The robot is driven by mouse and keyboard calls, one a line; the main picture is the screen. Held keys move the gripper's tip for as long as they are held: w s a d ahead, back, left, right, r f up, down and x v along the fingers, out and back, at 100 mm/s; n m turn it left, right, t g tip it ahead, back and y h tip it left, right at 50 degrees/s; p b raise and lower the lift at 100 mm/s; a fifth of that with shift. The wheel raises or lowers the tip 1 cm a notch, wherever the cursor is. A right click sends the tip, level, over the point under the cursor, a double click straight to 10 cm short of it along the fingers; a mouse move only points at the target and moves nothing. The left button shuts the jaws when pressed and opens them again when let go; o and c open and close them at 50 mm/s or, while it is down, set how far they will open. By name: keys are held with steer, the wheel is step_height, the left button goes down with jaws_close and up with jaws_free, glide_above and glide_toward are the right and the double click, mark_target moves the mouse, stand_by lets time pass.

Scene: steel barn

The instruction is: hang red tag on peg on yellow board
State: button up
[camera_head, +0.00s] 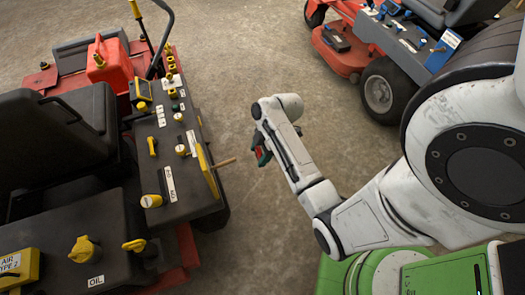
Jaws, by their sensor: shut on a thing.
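My gripper (262,157) is near the middle of the view, at the end of my white arm. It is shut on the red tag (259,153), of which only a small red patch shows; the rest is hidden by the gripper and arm. The yellow board (207,172) is a narrow strip seen nearly edge-on, on the right side of the dark machine console. A wooden peg (225,162) sticks out from it to the right, toward my gripper. The tag is to the right of the peg's tip, with a gap between them in the picture.
The console (180,195) carries several yellow knobs and levers. A black seat (62,135) and a red can (108,65) are at left. Another red and blue machine (400,45) stands at the upper right. Bare concrete floor (245,60) lies between the machines.

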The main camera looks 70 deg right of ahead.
mark_target(224, 165)
steer(key=shift+w+a+f+b, duration=0.3)
steer(key=shift+w+a+b, duration=0.25)
steer(key=shift+w+a, duration=1)
steer(key=shift+w+a+f+b, duration=0.45)
steer(key=shift+w+a, duration=0.7)
steer(key=shift+w, duration=0.75)
steer(key=shift+w+a+f+b, duration=0.2)
steer(key=shift+w+a+b, duration=0.4)
steer(key=shift+w+a, duration=0.95)
steer(key=shift+w+d, duration=0.15)
steer(key=shift+d, duration=0.05)
steer(key=o, duration=1.1)
steer(key=shift+o, duration=0.3)
steer(key=shift+o, duration=0.8)
